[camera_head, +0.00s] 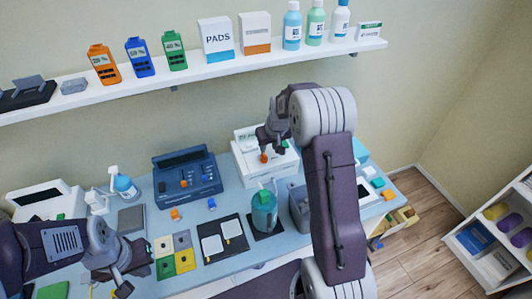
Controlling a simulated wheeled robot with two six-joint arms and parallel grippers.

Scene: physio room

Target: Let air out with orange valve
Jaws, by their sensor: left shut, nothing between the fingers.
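A white device (279,169) stands at the back of the blue table. A small orange part (264,158), which may be the valve, shows on its front. My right gripper (268,146) is right above this part, at the device. I cannot tell whether it touches the part, and the arm and gripper body hide much of the device. Whether its fingers are open or shut is too small to see. My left gripper (136,272) is shut and empty at the lower left, low over the table. Another small orange piece (124,290) shows beside it.
A dark blue device (187,178) stands left of the white one. A wall shelf (208,71) with bottles and boxes runs above. A rack (498,240) stands at right.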

